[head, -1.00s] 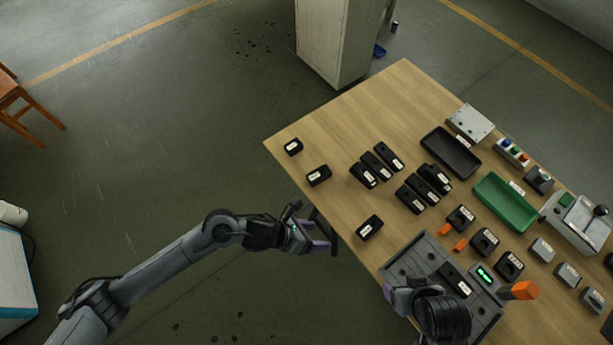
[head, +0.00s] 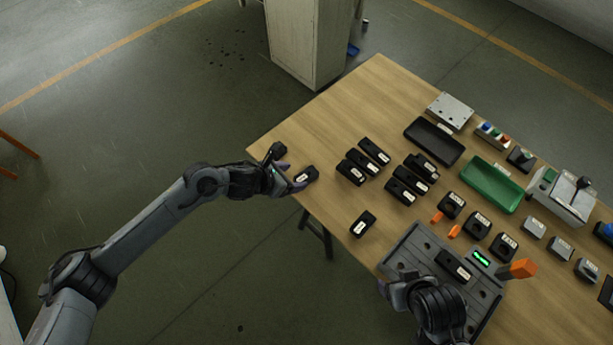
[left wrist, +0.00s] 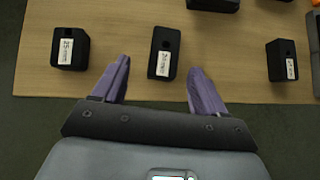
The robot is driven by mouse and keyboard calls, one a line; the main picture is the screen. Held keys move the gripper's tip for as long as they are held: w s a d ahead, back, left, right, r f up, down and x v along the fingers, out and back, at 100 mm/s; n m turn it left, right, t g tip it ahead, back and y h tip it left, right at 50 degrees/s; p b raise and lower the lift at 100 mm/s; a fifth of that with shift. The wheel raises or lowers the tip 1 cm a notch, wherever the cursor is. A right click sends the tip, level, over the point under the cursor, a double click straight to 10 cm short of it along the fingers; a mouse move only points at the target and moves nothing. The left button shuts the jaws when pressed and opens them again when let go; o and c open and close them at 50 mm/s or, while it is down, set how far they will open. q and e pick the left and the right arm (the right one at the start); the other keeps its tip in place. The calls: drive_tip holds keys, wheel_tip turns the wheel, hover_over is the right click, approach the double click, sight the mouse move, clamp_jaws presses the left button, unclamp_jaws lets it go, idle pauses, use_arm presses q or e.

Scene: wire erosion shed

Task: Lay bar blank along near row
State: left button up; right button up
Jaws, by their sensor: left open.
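Several dark bar blanks with white labels lie on the wooden table. One blank (head: 307,174) lies near the left edge, with my left gripper (head: 287,180) just beside it. In the left wrist view my left gripper (left wrist: 160,92) is open and empty, its purple fingers short of the middle blank (left wrist: 164,52) and to either side of it. Another blank (left wrist: 70,48) lies to the left there and a third (left wrist: 282,60) to the right, seen in the head view (head: 362,223). My right gripper (head: 390,289) is over the grey slotted fixture (head: 405,252); its fingers are mostly hidden.
A labelled dark blank (head: 453,264) sits in the fixture. Rows of blanks (head: 374,152) lie mid-table. A black tray (head: 434,142) and green tray (head: 491,187) stand beyond. An orange-topped piece (head: 523,268) rises by the fixture. Bare wood lies at the far left.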

sight(306, 175)
use_arm(q)
drive_tip(key=shift+d+b+x, duration=0.15)
drive_tip(key=shift+b+x, duration=0.1)
drive_tip(key=shift+x, duration=1.05)
drive_tip(key=shift+d+b+x, duration=0.15)
drive_tip(key=shift+b+x, duration=0.05)
drive_tip(key=shift+x, duration=1.1)
drive_tip(key=shift+s+r, duration=0.15)
clamp_jaws()
drive_tip(key=shift+r, duration=0.1)
